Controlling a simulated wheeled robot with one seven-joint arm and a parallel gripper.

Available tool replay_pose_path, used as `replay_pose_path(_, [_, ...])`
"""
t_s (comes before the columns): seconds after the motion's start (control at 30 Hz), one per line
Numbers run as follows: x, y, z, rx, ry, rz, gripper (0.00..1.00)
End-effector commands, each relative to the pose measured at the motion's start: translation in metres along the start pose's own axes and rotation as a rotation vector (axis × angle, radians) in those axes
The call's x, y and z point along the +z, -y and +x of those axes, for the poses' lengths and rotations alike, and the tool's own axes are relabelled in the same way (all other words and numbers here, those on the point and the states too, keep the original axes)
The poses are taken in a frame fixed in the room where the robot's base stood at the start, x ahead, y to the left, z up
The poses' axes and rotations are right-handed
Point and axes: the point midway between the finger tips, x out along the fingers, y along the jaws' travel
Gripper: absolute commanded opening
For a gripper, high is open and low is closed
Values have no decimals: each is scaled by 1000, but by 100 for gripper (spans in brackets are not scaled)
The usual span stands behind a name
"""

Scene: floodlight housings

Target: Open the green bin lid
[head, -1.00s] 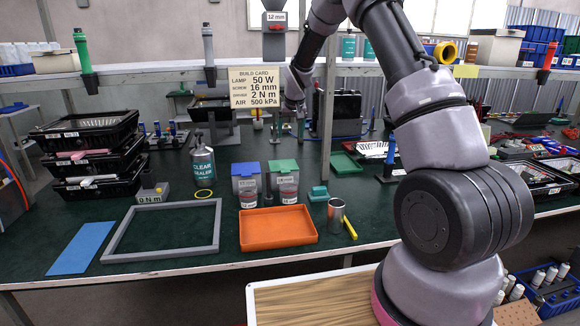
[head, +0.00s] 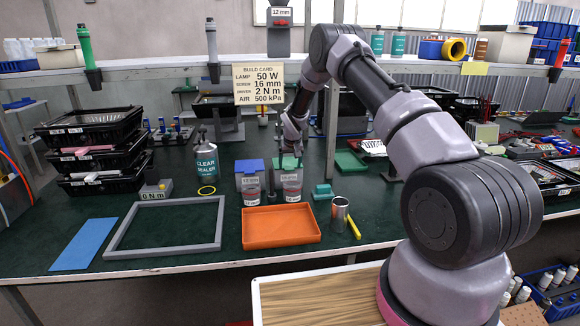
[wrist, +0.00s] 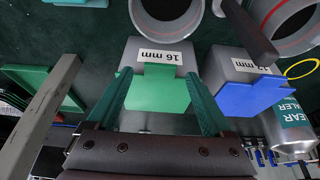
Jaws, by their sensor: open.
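The green bin lid (wrist: 160,92) lies closed on a grey bin (wrist: 148,52) labelled 16 mm. In the head view the green lid (head: 284,163) is mostly hidden behind my gripper (head: 289,160). In the wrist view my gripper (wrist: 160,84) is open, with one green finger on each side of the lid. The fingers are close to the lid's side edges; I cannot tell whether they touch it. Nothing is held.
A bin with a blue lid (wrist: 252,97) stands close beside the green one. Labelled round containers (head: 291,188) stand in front of the bins, with an orange tray (head: 281,228) nearer me. A shelf post (head: 331,130) rises just right of my gripper.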

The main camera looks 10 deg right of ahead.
Motion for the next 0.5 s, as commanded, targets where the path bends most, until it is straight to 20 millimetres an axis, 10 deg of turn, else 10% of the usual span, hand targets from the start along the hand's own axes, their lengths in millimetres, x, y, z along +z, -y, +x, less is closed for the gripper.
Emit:
replay_pose_path(0.37, [0,0,9,0,-1,0,85])
replay_pose_path(0.5, [0,0,8,0,0,0,43])
